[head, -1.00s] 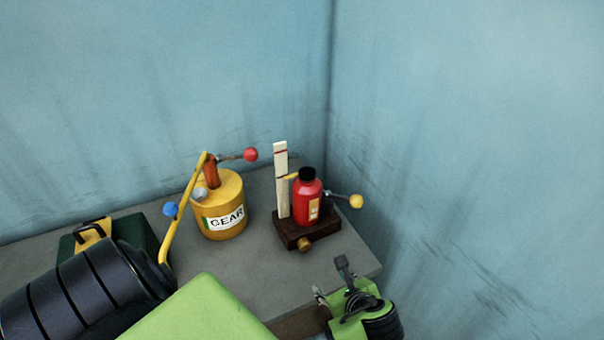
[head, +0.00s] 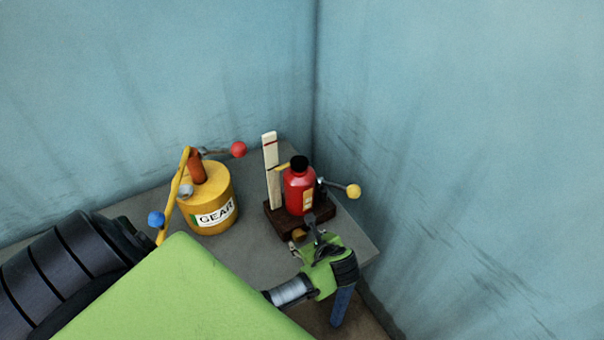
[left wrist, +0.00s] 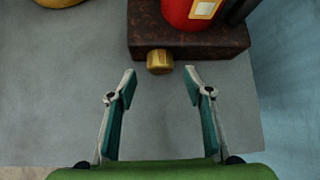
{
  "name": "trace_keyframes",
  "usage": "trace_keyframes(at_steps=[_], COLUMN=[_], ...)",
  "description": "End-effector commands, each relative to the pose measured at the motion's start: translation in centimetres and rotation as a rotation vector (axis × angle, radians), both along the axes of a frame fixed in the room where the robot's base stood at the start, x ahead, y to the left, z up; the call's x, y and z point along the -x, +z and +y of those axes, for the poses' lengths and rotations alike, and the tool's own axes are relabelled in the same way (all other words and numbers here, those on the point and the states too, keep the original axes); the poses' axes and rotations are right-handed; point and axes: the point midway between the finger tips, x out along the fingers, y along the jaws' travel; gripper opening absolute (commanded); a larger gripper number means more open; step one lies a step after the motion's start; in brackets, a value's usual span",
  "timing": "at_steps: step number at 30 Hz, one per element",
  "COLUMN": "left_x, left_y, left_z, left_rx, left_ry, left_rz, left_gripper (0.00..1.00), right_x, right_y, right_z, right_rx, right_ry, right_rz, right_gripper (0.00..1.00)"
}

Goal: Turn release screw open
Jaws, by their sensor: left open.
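A brass screw knob (head: 298,235), which looks like the release screw, sticks out of the front of a dark brown base (head: 273,222). A red bottle (head: 297,190) with a black cap stands on that base. My left gripper (head: 313,226) is at the front of the base, its tips near the knob and partly over the base in the head view. In the left wrist view the open, empty fingers (left wrist: 161,76) point at the brass knob (left wrist: 159,62). The knob lies just beyond the tips, roughly centred between them, and is not gripped. My right gripper is not in view.
A yellow-ball lever (head: 353,191) juts right of the bottle. A white upright gauge (head: 271,165) stands behind. Blue walls meet behind the grey table (head: 250,250).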

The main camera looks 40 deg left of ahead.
Motion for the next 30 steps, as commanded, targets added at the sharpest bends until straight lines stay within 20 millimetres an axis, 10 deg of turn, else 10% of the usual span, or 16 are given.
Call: trace_keyframes(at_steps=[19, 24, 30], left_x=[-1.3, -1.3, -1.3], left_y=[-2.7, -2.7, -2.7], left_z=[2.4, 2.4, 2.3], left_rx=[0.001, 0.001, -0.001], left_ry=[0.000, 0.000, -0.001], left_rz=[0.000, 0.000, 0.004], left_gripper=[0.47, 0.08, 0.08], right_x=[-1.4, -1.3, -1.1], right_y=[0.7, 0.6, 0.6], right_z=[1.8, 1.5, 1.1], right_rx=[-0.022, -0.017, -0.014], right_ry=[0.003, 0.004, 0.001], right_rz=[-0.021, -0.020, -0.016], right_gripper=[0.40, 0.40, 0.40])
